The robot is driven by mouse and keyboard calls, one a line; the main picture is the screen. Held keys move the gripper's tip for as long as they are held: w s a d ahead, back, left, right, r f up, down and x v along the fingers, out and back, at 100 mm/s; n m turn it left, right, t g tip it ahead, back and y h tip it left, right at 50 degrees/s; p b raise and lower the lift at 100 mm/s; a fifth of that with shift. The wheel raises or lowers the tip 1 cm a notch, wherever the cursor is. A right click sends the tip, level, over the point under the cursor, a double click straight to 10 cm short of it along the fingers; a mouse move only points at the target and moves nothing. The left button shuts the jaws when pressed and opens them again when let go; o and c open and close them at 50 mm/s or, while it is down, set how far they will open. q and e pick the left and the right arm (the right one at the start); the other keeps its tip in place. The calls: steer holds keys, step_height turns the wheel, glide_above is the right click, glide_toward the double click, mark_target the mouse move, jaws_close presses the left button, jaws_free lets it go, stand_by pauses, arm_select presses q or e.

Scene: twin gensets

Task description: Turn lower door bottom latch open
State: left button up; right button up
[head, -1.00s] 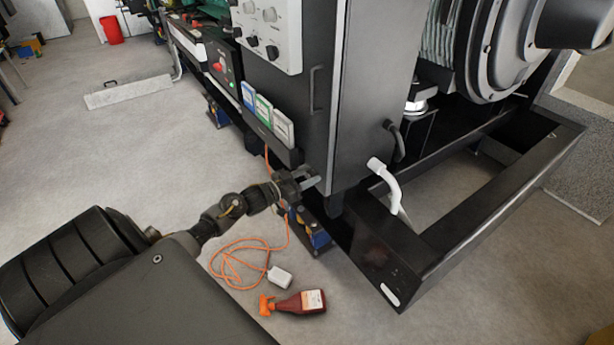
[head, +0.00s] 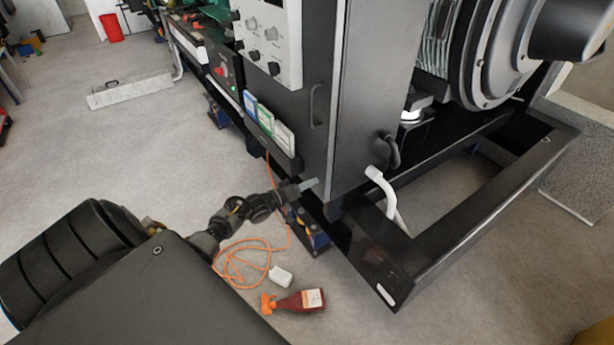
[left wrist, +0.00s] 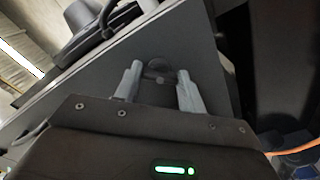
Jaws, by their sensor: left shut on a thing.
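The dark cabinet's lower door (head: 312,140) has an upright bar handle (head: 317,106) on its front. My left gripper (head: 311,184) is at the lower edge of this door, its fingers pointing at the panel. In the left wrist view my left gripper (left wrist: 158,78) has its two grey fingers on either side of a small dark round latch (left wrist: 158,68) on the grey panel (left wrist: 195,45). It is shut on the latch. In the head view the fingers hide the latch, and its turn angle is hard to tell. My right gripper is not in view.
A black base frame (head: 440,235) with a white pipe (head: 382,190) juts out at the right. An orange cord (head: 237,262), a white box (head: 281,276) and a red-brown spray bottle (head: 300,300) lie on the floor below. The floor at left is open.

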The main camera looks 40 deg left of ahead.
arm_select(q)
steer(key=shift+n+p, duration=1.45)
steer(key=shift+n, duration=2.75)
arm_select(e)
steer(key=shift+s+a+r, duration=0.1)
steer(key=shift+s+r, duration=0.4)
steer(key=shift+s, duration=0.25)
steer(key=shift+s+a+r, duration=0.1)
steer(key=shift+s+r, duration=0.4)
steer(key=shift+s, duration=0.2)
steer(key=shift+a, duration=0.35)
arm_select(q)
steer(key=o, duration=1)
